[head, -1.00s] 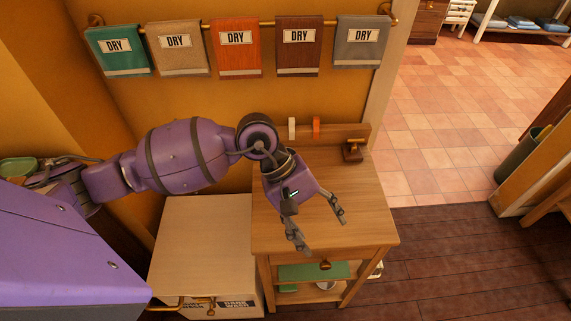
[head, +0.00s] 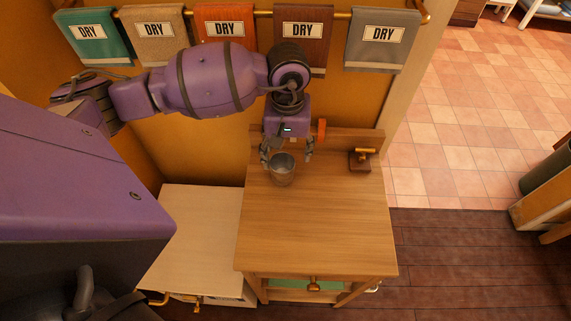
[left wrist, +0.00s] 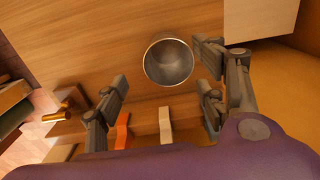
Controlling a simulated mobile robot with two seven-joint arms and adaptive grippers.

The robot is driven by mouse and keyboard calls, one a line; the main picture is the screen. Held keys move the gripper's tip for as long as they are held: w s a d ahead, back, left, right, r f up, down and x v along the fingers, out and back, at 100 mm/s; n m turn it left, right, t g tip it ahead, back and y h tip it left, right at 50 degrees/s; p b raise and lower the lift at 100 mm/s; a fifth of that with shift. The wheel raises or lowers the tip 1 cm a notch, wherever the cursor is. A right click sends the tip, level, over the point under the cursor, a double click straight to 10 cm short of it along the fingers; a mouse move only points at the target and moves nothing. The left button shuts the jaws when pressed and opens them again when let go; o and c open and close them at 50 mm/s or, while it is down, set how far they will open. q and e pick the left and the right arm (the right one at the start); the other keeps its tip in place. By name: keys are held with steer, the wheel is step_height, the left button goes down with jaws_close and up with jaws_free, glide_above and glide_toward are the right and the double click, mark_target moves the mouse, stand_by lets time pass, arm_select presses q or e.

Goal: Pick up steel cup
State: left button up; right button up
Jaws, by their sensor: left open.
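The steel cup (head: 281,169) stands upright near the back of the wooden table, in front of its backboard. In the left wrist view the cup (left wrist: 168,62) shows from above as a round, empty metal vessel. My left gripper (head: 288,158) is open, with its fingers pointing down close behind the cup. In the head view one finger is at the cup's left and the other is to its right. In the left wrist view the cup lies just beyond the fingertips, nearer the right-hand finger; I cannot tell whether that finger touches it. My right gripper is not in view.
The wooden table (head: 315,228) is otherwise bare in front of the cup. An orange piece (head: 321,130) and a brass-topped wooden block (head: 361,159) are at its back. A pale cabinet (head: 197,238) stands at left. Towels (head: 382,40) hang from a wall rail.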

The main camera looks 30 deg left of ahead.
mark_target(284, 166)
arm_select(q)
steer(key=f, duration=0.3)
steer(key=f+p, duration=0.1)
steer(key=f, duration=0.1)
steer(key=shift+s+a+f, duration=0.3)
steer(key=shift+s+f, duration=0.05)
steer(key=c, duration=1.3)
steer(key=shift+o, duration=0.2)
steer(key=shift+r, duration=0.1)
